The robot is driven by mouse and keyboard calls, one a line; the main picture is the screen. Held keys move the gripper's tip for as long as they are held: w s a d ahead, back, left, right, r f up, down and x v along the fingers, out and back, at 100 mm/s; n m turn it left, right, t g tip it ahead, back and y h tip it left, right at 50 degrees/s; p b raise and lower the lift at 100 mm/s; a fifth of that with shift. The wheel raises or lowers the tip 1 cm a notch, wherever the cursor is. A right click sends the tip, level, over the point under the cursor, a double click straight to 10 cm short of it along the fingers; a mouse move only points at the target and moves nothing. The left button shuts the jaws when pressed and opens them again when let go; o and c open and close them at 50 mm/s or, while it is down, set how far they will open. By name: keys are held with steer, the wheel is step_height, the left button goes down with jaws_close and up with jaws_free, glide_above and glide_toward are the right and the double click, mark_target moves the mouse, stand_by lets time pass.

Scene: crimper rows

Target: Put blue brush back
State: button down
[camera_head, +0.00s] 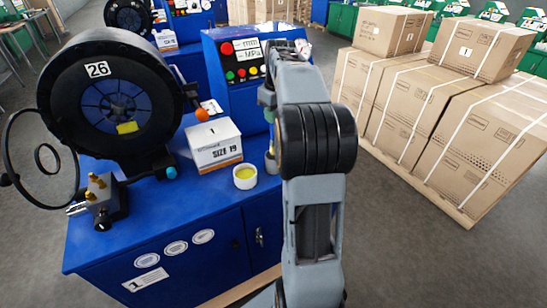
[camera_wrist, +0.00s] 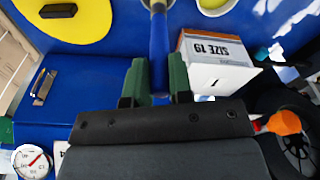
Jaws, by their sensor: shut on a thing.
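The blue brush (camera_wrist: 159,48) is between the two green fingers of my gripper (camera_wrist: 158,80) in the wrist view. Its blue handle runs up from the fingers to a metal collar at the top edge. The bristle end is cut off there. In the head view my arm hides most of the gripper and brush. A white cup with yellow content (camera_head: 245,177) stands on the blue bench, left of my arm; it also shows at the top of the wrist view (camera_wrist: 215,5).
A SIZE 19 box (camera_head: 215,146) stands close to the gripper. The black crimper (camera_head: 110,95) is at left and a button panel (camera_head: 240,65) behind. The wrist view shows a yellow round patch (camera_wrist: 88,18). Strapped cartons (camera_head: 450,110) stand at right.

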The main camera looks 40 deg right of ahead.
mark_target(272, 144)
steer(key=shift+f, duration=4.05)
steer(key=c, duration=1)
jaws_free()
step_height(272, 144, up, 12)
steer(key=s, duration=0.1)
steer(key=s+a+f, duration=0.2)
steer(key=s+a, duration=0.3)
steer(key=a, duration=0.8)
steer(key=s+a+f, duration=0.3)
steer(key=s, duration=0.1)
steer(key=s+a+f+m+t, duration=0.1)
steer(key=s+a+f, duration=0.2)
steer(key=a+f, duration=0.1)
steer(key=s+a+f+m+t, duration=0.1)
steer(key=s+a+f, duration=0.2)
steer(key=s, duration=0.1)
steer(key=shift+s+a+f+p, duration=0.15)
steer(key=shift+s+a+p, duration=0.1)
steer(key=shift+s+p, duration=0.1)
